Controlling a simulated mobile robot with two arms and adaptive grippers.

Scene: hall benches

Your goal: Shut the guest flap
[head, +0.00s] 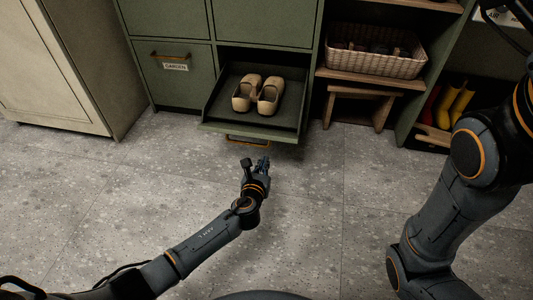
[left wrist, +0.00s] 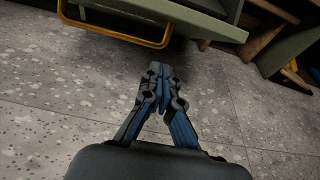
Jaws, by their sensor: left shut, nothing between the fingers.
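The open green flap (head: 222,129) hangs tilted outward low in the green cabinet, with a pair of beige shoes (head: 258,93) in it. I take it as the guest flap; its label is not visible. Its brass handle (head: 248,141) is on the front; the handle also shows at the top of the left wrist view (left wrist: 118,38). My left gripper (head: 262,163) is shut and empty, just in front of and below the handle, apart from it. In the left wrist view its fingertips (left wrist: 161,68) meet. My right arm shows at the right, but its gripper is out of view.
A shut flap labelled GARDEN (head: 176,68) is left of the open one. A wicker basket (head: 375,64) sits on a shelf above a small wooden stool (head: 358,104) at the right. Yellow boots (head: 459,104) stand farther right. The grey floor in front is clear.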

